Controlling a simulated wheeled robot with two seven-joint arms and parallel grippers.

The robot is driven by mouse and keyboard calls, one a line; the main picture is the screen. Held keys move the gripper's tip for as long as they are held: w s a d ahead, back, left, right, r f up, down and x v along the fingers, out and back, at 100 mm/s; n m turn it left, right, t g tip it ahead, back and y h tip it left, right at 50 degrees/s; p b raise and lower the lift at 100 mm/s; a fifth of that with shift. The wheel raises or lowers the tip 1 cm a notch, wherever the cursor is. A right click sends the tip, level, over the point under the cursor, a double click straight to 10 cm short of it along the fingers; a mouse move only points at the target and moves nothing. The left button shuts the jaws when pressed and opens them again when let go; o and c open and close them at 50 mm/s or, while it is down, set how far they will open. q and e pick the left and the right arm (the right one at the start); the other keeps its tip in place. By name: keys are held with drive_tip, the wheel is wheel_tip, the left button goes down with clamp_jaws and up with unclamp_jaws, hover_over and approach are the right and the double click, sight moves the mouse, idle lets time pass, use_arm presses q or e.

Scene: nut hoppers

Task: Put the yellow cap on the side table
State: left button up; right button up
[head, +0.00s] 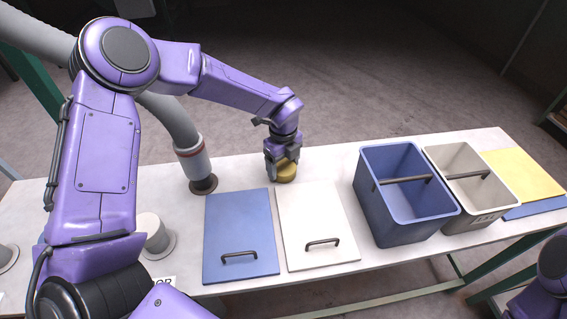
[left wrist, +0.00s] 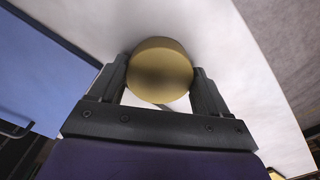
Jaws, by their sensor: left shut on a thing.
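The yellow cap (head: 286,172) is a short round piece at the back of the white table (head: 330,162), just behind the white lid. My left gripper (head: 282,162) is shut on it from above. In the left wrist view the cap (left wrist: 160,72) sits between the two dark fingers of the left gripper (left wrist: 162,90). The cap is on or just above the white surface; I cannot tell which. Part of it is hidden by the gripper in the head view. My right gripper is out of view; only a bit of my right arm shows at the lower right edge.
A blue lid (head: 238,228) and a white lid (head: 312,215), each with a handle, lie in front of the gripper. A blue hopper (head: 405,232) and a white hopper (head: 490,216) stand to the right. A pipe (head: 196,165) rises at the left. A yellow panel (head: 522,172) lies far right.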

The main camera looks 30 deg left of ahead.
sight(283, 166)
use_arm(q)
drive_tip(key=shift+f, duration=0.2)
drive_tip(key=o, duration=1)
wheel_tip(283, 166, up, 12)
drive_tip(key=shift+r+b, duration=0.25)
drive_tip(key=shift+b, duration=0.35)
drive_tip(key=shift+r, duration=0.1)
